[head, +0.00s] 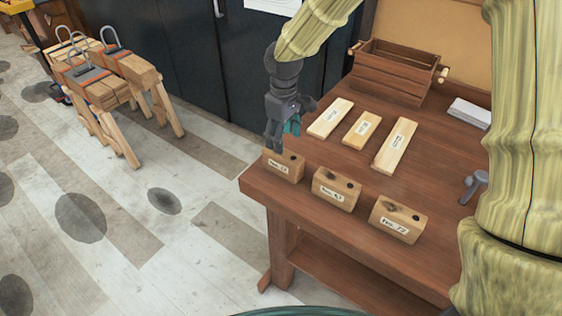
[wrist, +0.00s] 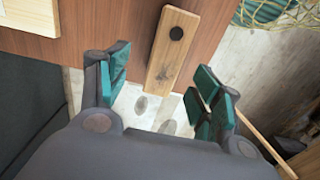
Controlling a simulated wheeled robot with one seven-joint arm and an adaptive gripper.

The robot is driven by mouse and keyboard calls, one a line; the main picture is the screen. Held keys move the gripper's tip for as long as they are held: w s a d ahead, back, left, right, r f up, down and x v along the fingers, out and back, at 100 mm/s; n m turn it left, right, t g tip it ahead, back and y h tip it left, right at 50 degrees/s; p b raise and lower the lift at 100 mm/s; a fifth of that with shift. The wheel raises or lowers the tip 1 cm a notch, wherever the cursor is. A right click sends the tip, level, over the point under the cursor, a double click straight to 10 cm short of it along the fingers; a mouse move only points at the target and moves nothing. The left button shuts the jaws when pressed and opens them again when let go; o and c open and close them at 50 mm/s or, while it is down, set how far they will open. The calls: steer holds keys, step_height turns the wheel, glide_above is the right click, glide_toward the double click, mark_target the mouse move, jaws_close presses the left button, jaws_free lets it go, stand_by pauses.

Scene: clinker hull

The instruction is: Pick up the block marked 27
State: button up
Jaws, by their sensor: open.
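Three wooden blocks with white labels stand in a row along the table's front edge: a left block (head: 284,166), a middle block (head: 336,189) and a right block (head: 398,219). Their numbers are too small to read surely, so I cannot tell which is marked 27. Each has a dark round spot on top. My gripper (head: 274,143) is open and empty, pointing down at the left end of the left block. In the wrist view, one block (wrist: 170,52) shows beyond and between the spread teal-padded fingers. I cannot tell whether they touch it.
Three flat labelled boards (head: 362,128) lie behind the blocks on the brown table (head: 440,195). A slatted wooden crate (head: 395,72) stands at the back. A grey tool (head: 474,184) and white papers (head: 470,113) lie to the right. Sawhorses (head: 115,85) stand on the floor at left.

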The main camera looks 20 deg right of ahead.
mark_target(281, 162)
steer(key=f, duration=0.2)
steer(key=f+p, duration=0.1)
steer(key=f, duration=0.1)
steer(key=shift+w+a+f, duration=0.1)
steer(key=shift+a, duration=0.3)
steer(key=shift+s+f, duration=0.2)
steer(key=shift+f, duration=0.45)
steer(key=shift+f+p, duration=1.1)
steer(key=shift+f, duration=1.25)
steer(key=shift+s, duration=0.1)
steer(key=c, duration=1.3)
